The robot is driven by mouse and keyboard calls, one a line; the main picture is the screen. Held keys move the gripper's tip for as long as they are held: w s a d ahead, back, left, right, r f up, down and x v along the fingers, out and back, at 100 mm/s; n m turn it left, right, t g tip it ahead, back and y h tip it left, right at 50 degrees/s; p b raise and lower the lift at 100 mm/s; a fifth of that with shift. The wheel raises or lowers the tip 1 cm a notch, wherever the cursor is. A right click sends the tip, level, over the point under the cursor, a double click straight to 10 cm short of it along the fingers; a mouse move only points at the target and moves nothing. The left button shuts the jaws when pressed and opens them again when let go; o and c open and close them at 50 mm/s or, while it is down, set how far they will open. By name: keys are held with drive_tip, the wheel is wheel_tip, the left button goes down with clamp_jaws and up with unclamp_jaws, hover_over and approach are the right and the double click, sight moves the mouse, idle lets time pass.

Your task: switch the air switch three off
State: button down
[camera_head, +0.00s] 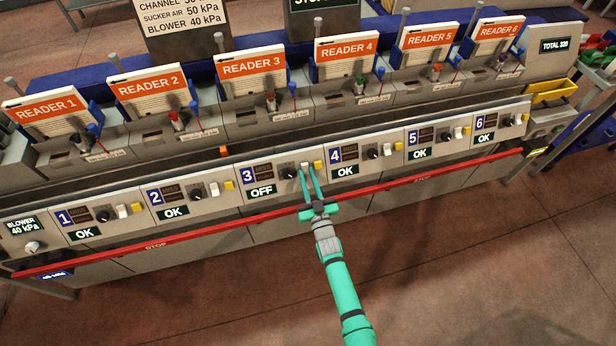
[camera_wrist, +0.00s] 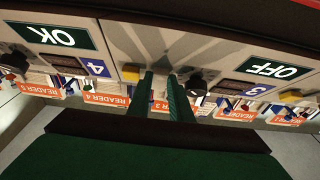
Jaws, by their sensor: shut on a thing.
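The panel for station 3 (camera_head: 272,180) is in the middle of the long console, and its small display (camera_head: 262,191) reads OFF. The white air switch three (camera_head: 305,166) sits between a black knob (camera_head: 289,173) and a yellow button (camera_head: 318,164). My gripper (camera_head: 307,172) reaches up to this panel, with its two long green fingers at the white switch and shut on it. In the wrist view, upside down, the fingers (camera_wrist: 162,84) stand close together beside the black knob (camera_wrist: 196,84); the switch between them is mostly hidden. The OFF display (camera_wrist: 268,67) shows there too.
Panels 1, 2, 4, 5 and 6 have displays reading OK, such as panel 2's (camera_head: 174,211) and panel 4's (camera_head: 345,171). A red stop bar (camera_head: 200,235) runs along the console front below the panels, under my gripper. The floor in front is clear.

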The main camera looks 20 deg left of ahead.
idle(0.3)
drive_tip(key=c, duration=1.9)
unclamp_jaws()
drive_tip(key=shift+o, duration=0.2)
drive_tip(key=shift+d, duration=0.1)
drive_tip(key=shift+v, duration=0.85)
drive_tip(key=v, duration=0.9)
drive_tip(key=shift+f, duration=0.1)
